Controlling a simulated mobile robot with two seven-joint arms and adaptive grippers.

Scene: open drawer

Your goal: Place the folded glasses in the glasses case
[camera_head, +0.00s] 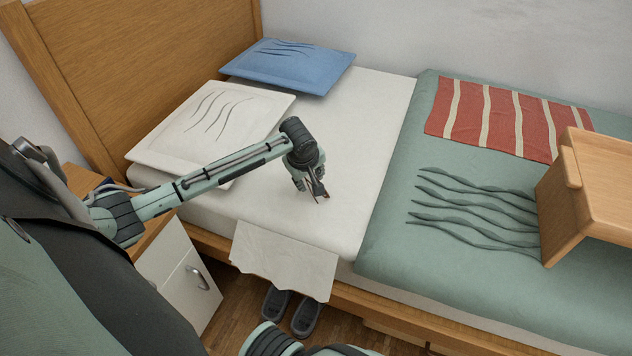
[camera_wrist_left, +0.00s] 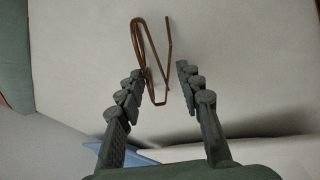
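The brown folded glasses (camera_wrist_left: 150,60) show in the wrist view, with their lower end between the fingertips of my left gripper (camera_wrist_left: 160,75). The left finger is against or very close to them, and a gap shows before the right finger. The gripper looks open around them. In the head view my left gripper (camera_head: 316,188) points down over the white sheet, with a small brown bit of the glasses at its tips. I cannot tell whether the glasses rest on the sheet. I see no glasses case. My right gripper is out of view.
The bed's white sheet (camera_head: 350,130) is clear around the gripper. A white pillow (camera_head: 185,140) and a blue pillow (camera_head: 290,65) lie near the headboard. A green blanket (camera_head: 400,230) and wooden bed tray (camera_head: 560,215) are right. A nightstand (camera_head: 180,285) stands left; slippers (camera_head: 306,316) are on the floor.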

